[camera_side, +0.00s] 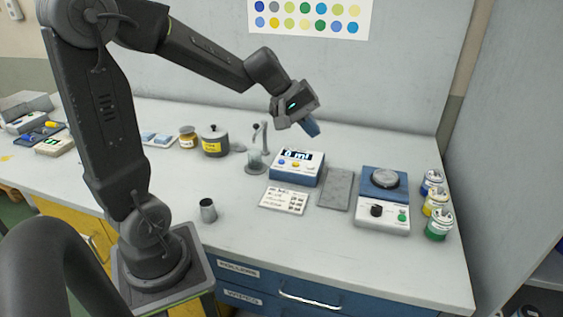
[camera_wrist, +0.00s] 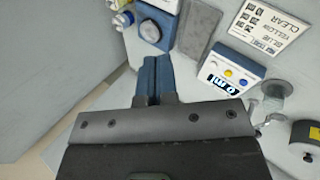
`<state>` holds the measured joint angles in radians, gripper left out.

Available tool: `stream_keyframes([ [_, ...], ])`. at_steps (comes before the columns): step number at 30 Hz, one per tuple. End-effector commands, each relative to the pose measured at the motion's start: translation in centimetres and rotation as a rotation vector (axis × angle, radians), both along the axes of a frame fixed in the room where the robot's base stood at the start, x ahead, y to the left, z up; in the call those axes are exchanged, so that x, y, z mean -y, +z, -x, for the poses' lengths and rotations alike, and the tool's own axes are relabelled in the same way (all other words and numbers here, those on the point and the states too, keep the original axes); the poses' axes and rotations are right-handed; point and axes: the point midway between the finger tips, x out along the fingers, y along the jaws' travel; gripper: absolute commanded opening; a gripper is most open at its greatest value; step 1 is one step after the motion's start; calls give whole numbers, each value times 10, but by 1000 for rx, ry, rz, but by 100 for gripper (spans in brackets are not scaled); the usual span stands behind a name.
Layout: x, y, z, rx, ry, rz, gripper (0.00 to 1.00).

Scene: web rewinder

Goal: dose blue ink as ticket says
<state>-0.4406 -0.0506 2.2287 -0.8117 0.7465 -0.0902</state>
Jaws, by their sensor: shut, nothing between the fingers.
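The dosing unit (camera_side: 297,167) is a blue and white box on the bench. Its display reads 0 ml, and it has blue, yellow and white buttons. It also shows in the wrist view (camera_wrist: 232,74), with its blue button (camera_wrist: 243,84). A clear beaker (camera_side: 256,162) stands under a spout left of the unit.
A grey mat (camera_side: 337,188) and a blue and white device with a round plate (camera_side: 384,205) lie to the right. Lidded jars (camera_side: 435,203) stand at the right edge.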

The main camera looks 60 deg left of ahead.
Motion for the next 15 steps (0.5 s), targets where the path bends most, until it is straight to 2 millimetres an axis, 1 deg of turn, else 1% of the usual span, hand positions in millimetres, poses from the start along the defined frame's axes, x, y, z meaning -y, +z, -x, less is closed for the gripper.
stream_keyframes([
  [1,-22,-11,-12,-13,93,61,0],
  [3,-51,-22,-26,-18,215,139,0],
  [5,-75,-33,-35,-22,315,200,0],
  [6,-92,-41,-40,-22,381,239,0],
  [8,-116,-53,-45,-24,479,294,0],
  [9,-132,-61,-48,-25,541,328,0],
  [12,-167,-81,-50,-27,677,401,0],
  [15,-195,-98,-49,-26,787,458,0],
])
